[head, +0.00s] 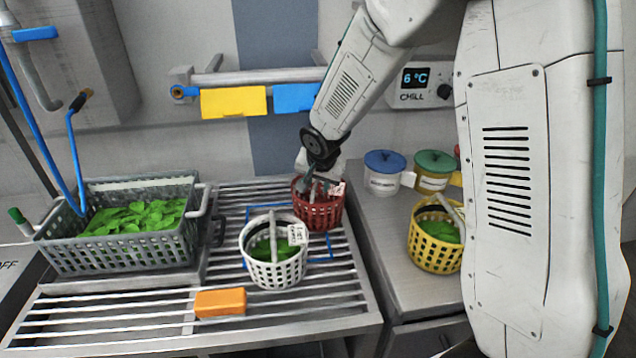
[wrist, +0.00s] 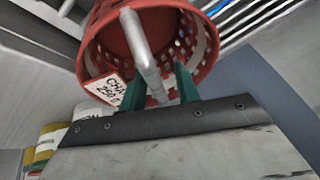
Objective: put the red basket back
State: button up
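The red basket (head: 318,212) stands on the slatted draining rack, at the back right of a blue square outline (head: 318,259). It looks upright, and its inside looks empty in the wrist view (wrist: 95,50). It has a grey handle (wrist: 147,60) and a white tag (wrist: 106,88). My gripper (head: 313,180) is down at the basket from above. In the wrist view its two teal fingers (wrist: 160,82) stand apart, with the handle between them and a gap showing on the right. Whether a finger touches the handle is not clear.
A white basket (head: 274,262) with greens stands close in front. An orange block (head: 220,302) lies on the rack. A grey crate (head: 120,250) of leaves is left. A yellow basket (head: 434,240) and blue-lidded (head: 384,178) and green-lidded jars (head: 434,178) stand on the right counter.

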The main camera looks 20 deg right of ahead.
jog(key=d+v, duration=0.1)
jog(key=v, duration=1)
jog(key=s+d+r+n+g, duration=0.1)
jog(key=s+r+n, duration=0.1)
jog(key=s, duration=0.9)
jog(key=s+r+n+g, duration=0.1)
jog(key=s+r+n, duration=0.1)
jog(key=s, duration=0.8)
jog(key=s+d+r+n+g, duration=0.1)
jog(key=s+r+n, duration=0.2)
jog(key=s, duration=0.8)
jog(key=shift+s+d+r+g+y, duration=0.3)
jog(key=shift+d+r+g+y, duration=0.1)
jog(key=shift+r, duration=0.25)
